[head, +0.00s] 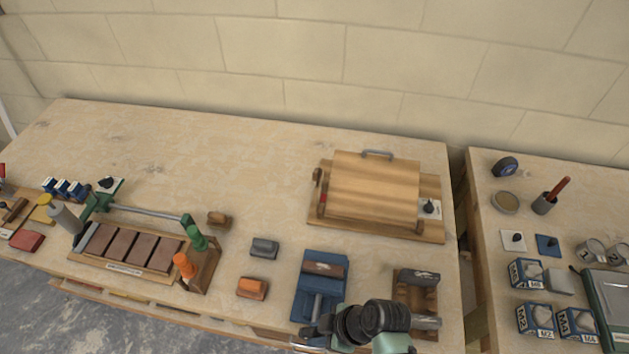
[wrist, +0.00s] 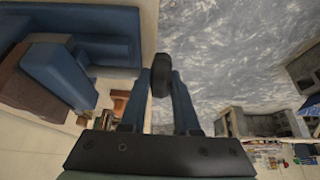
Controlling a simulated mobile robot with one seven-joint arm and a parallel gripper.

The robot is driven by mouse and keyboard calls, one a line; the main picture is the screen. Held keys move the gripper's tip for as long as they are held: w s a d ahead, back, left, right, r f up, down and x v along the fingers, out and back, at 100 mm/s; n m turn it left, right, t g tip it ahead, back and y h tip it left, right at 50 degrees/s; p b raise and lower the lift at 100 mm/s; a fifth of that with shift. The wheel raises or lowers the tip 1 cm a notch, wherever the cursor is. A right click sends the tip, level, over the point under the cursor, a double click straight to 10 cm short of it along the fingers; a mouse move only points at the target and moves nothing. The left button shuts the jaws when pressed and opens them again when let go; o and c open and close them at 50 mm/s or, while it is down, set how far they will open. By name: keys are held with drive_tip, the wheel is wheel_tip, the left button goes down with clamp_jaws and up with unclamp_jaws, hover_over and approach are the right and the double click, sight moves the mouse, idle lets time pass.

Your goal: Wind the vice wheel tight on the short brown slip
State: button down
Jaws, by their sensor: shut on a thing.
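The blue vice (head: 305,300) stands near the front edge of the bench. The brown slip (head: 323,269) lies across its far end, and a grey screw bar runs toward the front. In the wrist view the blue vice (wrist: 105,22) is at left, with the brown slip (wrist: 28,88) against its blue moving jaw (wrist: 62,75). The dark round vice wheel (wrist: 160,74) sits between the fingertips of my gripper (wrist: 162,80), which is shut on it. In the head view my gripper (head: 318,338) is at the front of the vice and my wrist hides the wheel.
A wooden holder (head: 402,312) with a dark grey block stands close right of the vice. Grey (head: 264,248) and orange (head: 252,288) blocks lie to its left. A hinged wooden press (head: 375,190) stands behind. The bench's back middle is clear.

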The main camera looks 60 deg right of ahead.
drive_tip(key=t+b, duration=0.1)
drive_tip(key=f+t+y+b, duration=0.1)
drive_tip(key=shift+s+b, duration=0.2)
drive_tip(key=shift+b, duration=0.2)
drive_tip(key=shift+s+r+t+y+b, duration=0.15)
drive_tip(key=shift+t+y+b, duration=0.25)
drive_tip(key=shift+b, duration=0.45)
drive_tip(key=shift+r+t, duration=0.1)
drive_tip(key=shift+t, duration=0.2)
drive_tip(key=c, duration=0.7)
unclamp_jaws()
drive_tip(key=shift+o, duration=0.2)
drive_tip(key=shift+d, duration=0.1)
drive_tip(key=shift+s+r, duration=0.1)
drive_tip(key=shift+r, duration=0.1)
drive_tip(key=b+v, duration=0.2)
drive_tip(key=v, duration=1)
drive_tip(key=shift+s+r, duration=0.15)
drive_tip(key=shift+s, duration=0.05)
